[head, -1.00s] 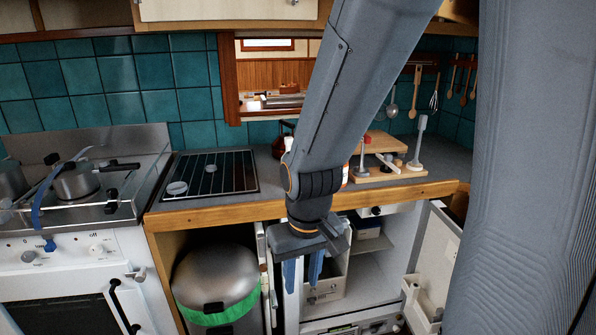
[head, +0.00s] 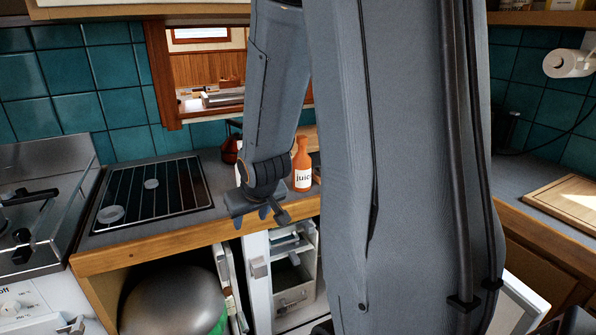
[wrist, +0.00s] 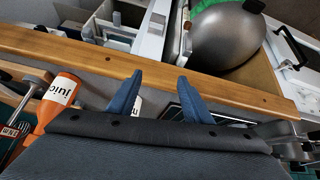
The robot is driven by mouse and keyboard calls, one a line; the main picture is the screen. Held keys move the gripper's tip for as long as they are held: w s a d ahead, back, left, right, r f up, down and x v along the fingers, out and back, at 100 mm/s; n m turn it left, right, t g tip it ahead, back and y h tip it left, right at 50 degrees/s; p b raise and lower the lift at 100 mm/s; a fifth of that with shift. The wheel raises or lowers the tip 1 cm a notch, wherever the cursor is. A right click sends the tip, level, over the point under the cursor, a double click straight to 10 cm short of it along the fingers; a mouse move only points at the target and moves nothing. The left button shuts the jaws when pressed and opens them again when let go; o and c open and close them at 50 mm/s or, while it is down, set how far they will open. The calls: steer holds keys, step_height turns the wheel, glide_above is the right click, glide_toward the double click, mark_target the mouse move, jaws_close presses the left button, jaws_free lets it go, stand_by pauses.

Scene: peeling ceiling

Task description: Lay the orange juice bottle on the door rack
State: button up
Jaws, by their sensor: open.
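The orange juice bottle (head: 301,165) stands upright on the counter in the head view, just right of my wrist. In the wrist view the bottle (wrist: 60,98) is at the left, beside my fingers and apart from them. My gripper (head: 262,213) is above the counter's front edge, fingers pointing down. In the wrist view my gripper (wrist: 160,92) shows two blue fingers spread apart with nothing held. The small fridge (head: 293,285) is open under the counter. I cannot make out the door rack now; my arm covers much of that side.
A grill-like hob (head: 150,190) lies left on the counter (head: 180,228). A round metal bin (head: 172,300) stands below it. A cutting board (head: 565,205) lies on the right counter. A wooden utensil stand is beside the bottle in the wrist view.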

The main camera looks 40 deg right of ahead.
steer(key=w+d+r+m+t+h, duration=0.1)
steer(key=w+d+r+t, duration=0.2)
steer(key=d, duration=0.4)
steer(key=w+d+r+t+h, duration=0.15)
steer(key=w+d, duration=0.25)
steer(key=d, duration=0.4)
steer(key=t+b, duration=0.2)
steer(key=t, duration=0.4)
glide_toward(304, 141)
steer(key=w+f, duration=0.1)
steer(key=w, duration=0.3)
steer(key=shift+d+r+t+h+p, duration=0.1)
steer(key=shift+d+t+h+p, duration=0.2)
steer(key=shift+d, duration=0.1)
steer(key=p+x, duration=0.1)
steer(key=x, duration=0.2)
steer(key=shift+r, duration=0.1)
steer(key=shift+p+x, duration=1.05)
steer(key=shift+x, duration=1.2)
jaws_close()
